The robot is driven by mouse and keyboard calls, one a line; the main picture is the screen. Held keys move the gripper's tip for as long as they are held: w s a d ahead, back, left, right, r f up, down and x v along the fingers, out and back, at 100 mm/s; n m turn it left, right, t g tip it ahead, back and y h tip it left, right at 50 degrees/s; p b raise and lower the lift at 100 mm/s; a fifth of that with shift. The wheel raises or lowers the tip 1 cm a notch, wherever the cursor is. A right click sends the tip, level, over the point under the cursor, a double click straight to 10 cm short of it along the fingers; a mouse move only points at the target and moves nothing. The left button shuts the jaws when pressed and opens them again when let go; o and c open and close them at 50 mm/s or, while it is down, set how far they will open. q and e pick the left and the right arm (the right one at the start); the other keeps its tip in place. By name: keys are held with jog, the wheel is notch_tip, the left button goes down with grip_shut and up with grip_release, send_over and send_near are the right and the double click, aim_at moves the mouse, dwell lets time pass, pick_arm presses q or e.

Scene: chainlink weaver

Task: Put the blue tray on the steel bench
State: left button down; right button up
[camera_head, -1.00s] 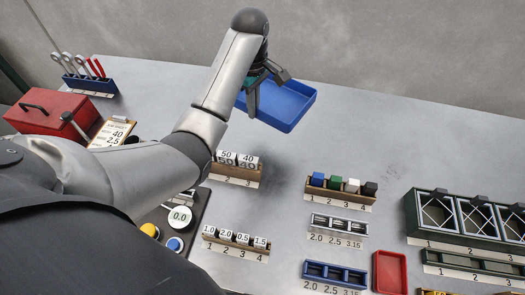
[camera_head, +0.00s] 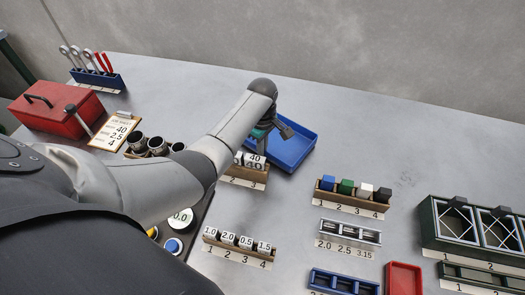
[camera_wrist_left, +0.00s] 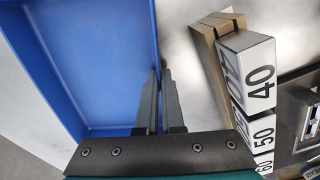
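The blue tray (camera_head: 293,148) is at the middle of the steel bench (camera_head: 425,150), just behind the holder of number blocks; it looks level and low over the bench or on it, and I cannot tell whether it touches. My left gripper (camera_head: 268,142) is at the tray's near left side, partly hidden by my arm. In the left wrist view the fingers (camera_wrist_left: 161,85) straddle the wall of the tray (camera_wrist_left: 90,65), one inside and one outside, closed on it. My right gripper is not in view.
The number block holder (camera_head: 245,173) stands very close to the tray. A holder of coloured cubes (camera_head: 350,193), a red tray (camera_head: 404,279) and a dark green rack (camera_head: 470,232) are to the right. A red toolbox (camera_head: 58,108) is at the left. The back right bench is clear.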

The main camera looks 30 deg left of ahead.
pick_arm(q)
jog(key=shift+f, duration=0.15)
jog(key=shift+f, duration=0.1)
jog(key=c, duration=1.1)
grip_release()
jog(key=shift+o, duration=0.2)
notch_tip(320, 180, up, 12)
jog(key=p, duration=0.3)
jog(key=shift+r, duration=0.2)
